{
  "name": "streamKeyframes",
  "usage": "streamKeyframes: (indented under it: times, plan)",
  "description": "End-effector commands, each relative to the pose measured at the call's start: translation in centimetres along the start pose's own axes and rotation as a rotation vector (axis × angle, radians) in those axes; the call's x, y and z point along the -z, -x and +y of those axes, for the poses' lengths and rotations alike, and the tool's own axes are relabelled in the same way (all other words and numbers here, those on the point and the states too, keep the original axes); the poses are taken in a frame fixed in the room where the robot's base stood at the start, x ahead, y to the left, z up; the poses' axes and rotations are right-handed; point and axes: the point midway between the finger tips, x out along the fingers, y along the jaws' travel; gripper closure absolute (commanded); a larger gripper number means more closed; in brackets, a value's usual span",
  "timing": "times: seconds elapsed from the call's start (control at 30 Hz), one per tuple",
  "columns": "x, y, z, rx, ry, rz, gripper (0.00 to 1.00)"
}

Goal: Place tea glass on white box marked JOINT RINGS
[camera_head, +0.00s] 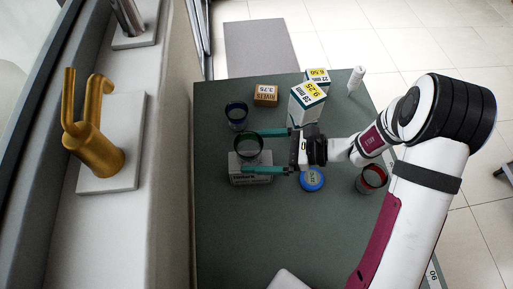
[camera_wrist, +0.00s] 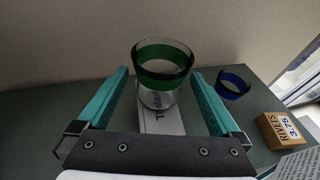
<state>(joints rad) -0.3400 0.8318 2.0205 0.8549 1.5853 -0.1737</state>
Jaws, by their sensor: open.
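A clear tea glass with a green band (camera_head: 249,146) stands upright at the top of a white box (camera_head: 250,179) and appears to rest on it. The glass also shows in the wrist view (camera_wrist: 162,72), with the white box (camera_wrist: 160,124) below it. Lettering on the box is partly hidden and too small to read fully. My gripper (camera_head: 253,151) is open, its teal fingers on either side of the glass. In the wrist view gaps show between the glass and both fingers.
A blue-banded glass (camera_head: 236,117) and a brown RIVETS box (camera_head: 265,95) stand beyond. A tall white box (camera_head: 307,105) is close to my gripper. A blue round tin (camera_head: 312,180) and a red glass (camera_head: 371,179) lie nearer my arm. The table's front left is clear.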

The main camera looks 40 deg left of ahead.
Motion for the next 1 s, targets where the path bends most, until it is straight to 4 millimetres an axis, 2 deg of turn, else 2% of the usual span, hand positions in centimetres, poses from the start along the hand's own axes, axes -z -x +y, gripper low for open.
streamKeyframes:
  times: [0.27, 0.37, 0.5, 0.63, 0.77, 0.93, 1.0]
  plan:
    - [-0.2, 0.6, 0.0, 0.002, 0.001, 0.000, 0.00]
    - [-0.2, 2.9, -0.1, 0.006, 0.000, 0.000, 0.00]
    - [-0.2, 7.0, -0.1, 0.007, 0.000, 0.000, 0.00]
    - [-0.1, 10.1, -0.1, 0.004, 0.000, 0.001, 0.00]
    - [-0.2, 11.8, -0.1, 0.002, 0.000, -0.001, 0.00]
    - [-0.3, 12.2, 0.1, -0.002, 0.005, 0.004, 0.00]
    - [-1.2, 12.6, 0.9, -0.018, 0.034, 0.044, 0.00]
